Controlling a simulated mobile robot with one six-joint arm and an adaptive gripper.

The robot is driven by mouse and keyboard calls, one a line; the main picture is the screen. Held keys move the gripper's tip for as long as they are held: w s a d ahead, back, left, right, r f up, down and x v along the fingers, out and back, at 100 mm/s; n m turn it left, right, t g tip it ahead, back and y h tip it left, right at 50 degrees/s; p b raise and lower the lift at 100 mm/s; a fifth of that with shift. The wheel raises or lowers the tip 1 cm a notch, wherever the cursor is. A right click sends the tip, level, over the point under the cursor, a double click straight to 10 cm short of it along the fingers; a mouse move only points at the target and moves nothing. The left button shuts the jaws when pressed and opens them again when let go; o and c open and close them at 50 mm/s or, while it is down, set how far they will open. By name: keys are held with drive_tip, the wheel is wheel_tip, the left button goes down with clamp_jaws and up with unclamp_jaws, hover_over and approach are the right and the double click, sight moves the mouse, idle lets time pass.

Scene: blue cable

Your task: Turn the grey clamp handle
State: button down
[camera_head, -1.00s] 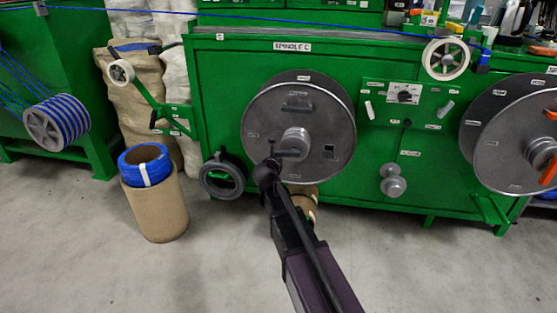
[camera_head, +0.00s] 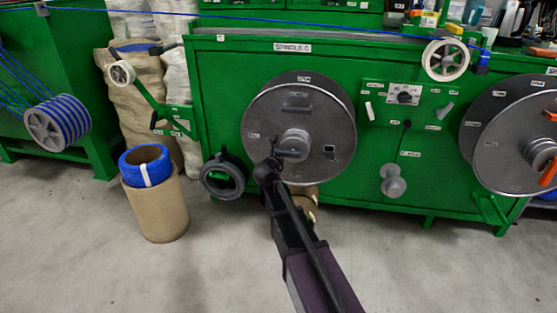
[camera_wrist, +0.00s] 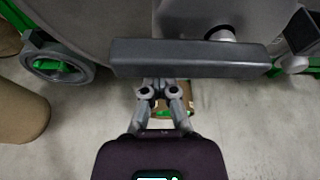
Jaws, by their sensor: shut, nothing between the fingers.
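The grey clamp handle (camera_head: 291,154) is a short bar at the hub (camera_head: 296,138) of the large grey spindle disc (camera_head: 330,110) marked SPINDLE C. In the wrist view the handle (camera_wrist: 190,58) is a wide dark grey bar lying nearly level across the upper middle. My gripper (camera_head: 273,160) is at the left end of the handle in the head view. In the wrist view my gripper (camera_wrist: 162,84) is just below the bar, its fingers together and empty. The bar hides the fingertips' far side, so I cannot tell whether they touch it.
A second disc with orange handles (camera_head: 550,172) stands at the right. A grey knob (camera_head: 392,182) and a switch panel (camera_head: 405,100) are right of the spindle. The floor in front is clear.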

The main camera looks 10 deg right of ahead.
drive_tip(key=shift+f+b, duration=2)
drive_tip(key=shift+f, duration=0.1)
drive_tip(key=p+v, duration=0.3)
drive_tip(key=v, duration=0.7)
drive_tip(key=shift+r+p, duration=0.2)
drive_tip(key=shift+p, duration=0.1)
drive_tip(key=shift+d, duration=0.1)
